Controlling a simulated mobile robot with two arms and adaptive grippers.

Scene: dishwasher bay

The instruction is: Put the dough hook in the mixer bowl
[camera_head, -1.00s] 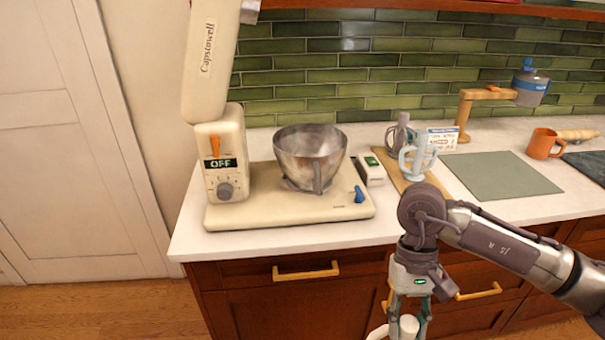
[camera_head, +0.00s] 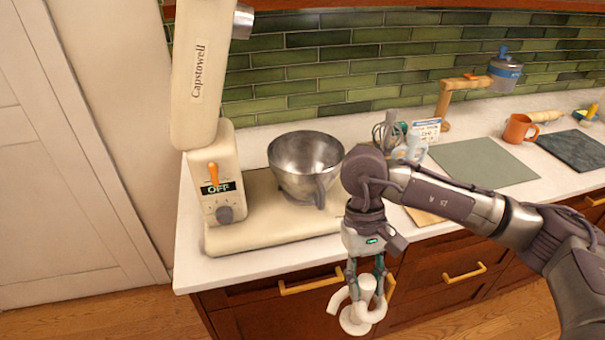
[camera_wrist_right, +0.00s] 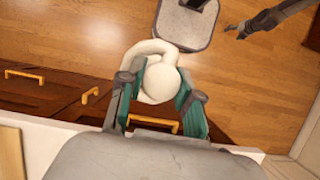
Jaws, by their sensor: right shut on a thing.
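The metal mixer bowl (camera_head: 305,165) stands upright on the cream base of the stand mixer (camera_head: 265,215). Its inside looks empty from here. The mixer head (camera_head: 203,75) is tilted up to the left of the bowl. My right gripper (camera_head: 367,280) is shut on the white dough hook (camera_head: 358,318), which hangs below the fingers in front of the counter, lower than the bowl and to its right. In the right wrist view the hook (camera_wrist_right: 158,72) sits between the fingers. My left gripper (camera_wrist_right: 236,31) is small in that view, apart from everything, with its fingers spread.
Behind my right arm are a whisk (camera_head: 385,132), a pale blue mug (camera_head: 411,148) and a small card (camera_head: 427,128). A grey-green mat (camera_head: 485,162) and an orange mug (camera_head: 518,129) are farther right. Drawer handles (camera_head: 310,282) stick out below the counter's front edge.

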